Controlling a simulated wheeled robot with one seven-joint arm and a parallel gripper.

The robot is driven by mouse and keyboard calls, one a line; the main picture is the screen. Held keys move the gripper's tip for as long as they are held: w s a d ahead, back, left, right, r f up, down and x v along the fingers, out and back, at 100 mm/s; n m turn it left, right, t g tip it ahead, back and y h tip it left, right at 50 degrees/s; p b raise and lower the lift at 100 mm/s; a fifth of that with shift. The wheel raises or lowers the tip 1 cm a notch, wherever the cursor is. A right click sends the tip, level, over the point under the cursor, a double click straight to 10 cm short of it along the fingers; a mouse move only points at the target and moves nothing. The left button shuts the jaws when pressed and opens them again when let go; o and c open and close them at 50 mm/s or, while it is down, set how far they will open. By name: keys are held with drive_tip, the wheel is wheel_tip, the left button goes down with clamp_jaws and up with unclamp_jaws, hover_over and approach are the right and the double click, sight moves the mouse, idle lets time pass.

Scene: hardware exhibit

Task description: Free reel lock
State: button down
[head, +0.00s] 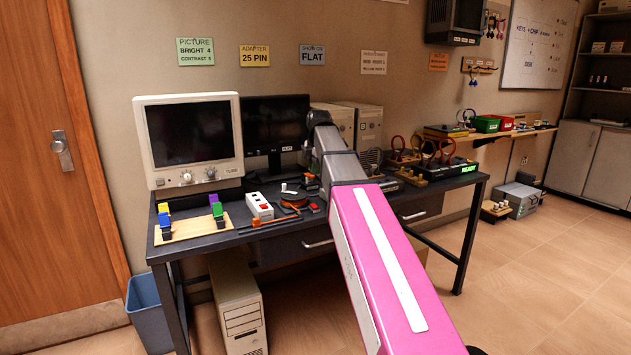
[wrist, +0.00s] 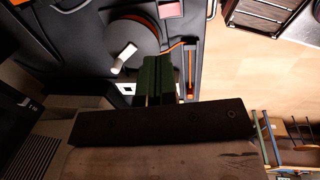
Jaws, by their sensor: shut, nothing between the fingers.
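The reel (head: 293,199) is a dark disc with an orange edge, lying on the dark bench. A small white lever (head: 289,188) sits on it, probably the lock. In the wrist view the reel (wrist: 128,40) is at the upper middle, and the white lever (wrist: 124,56) points diagonally across its lower edge. My gripper (wrist: 160,78) is shut and empty, its dark green fingers just to the right of and below the lever in that picture. I cannot tell the height gap. In the head view my arm hides the gripper.
A monitor (head: 190,142) and a dark screen (head: 275,125) stand behind the reel. A white switch box (head: 259,207) and an orange strip (head: 268,221) lie beside it. Ring stands (head: 430,158) are on the bench's right side. A board with coloured blocks (head: 190,225) lies at left.

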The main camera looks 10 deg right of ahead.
sight(314, 205)
drive_tip(key=shift+r, duration=0.6)
drive_tip(key=shift+s+r, duration=0.1)
drive_tip(key=shift+s, duration=0.1)
drive_tip(key=f, duration=0.4)
drive_tip(key=w+f, duration=0.1)
drive_tip(key=f, duration=0.8)
drive_tip(key=shift+w+a+f, duration=0.25)
drive_tip(key=shift+w+f, duration=0.05)
drive_tip(key=shift+f, duration=0.1)
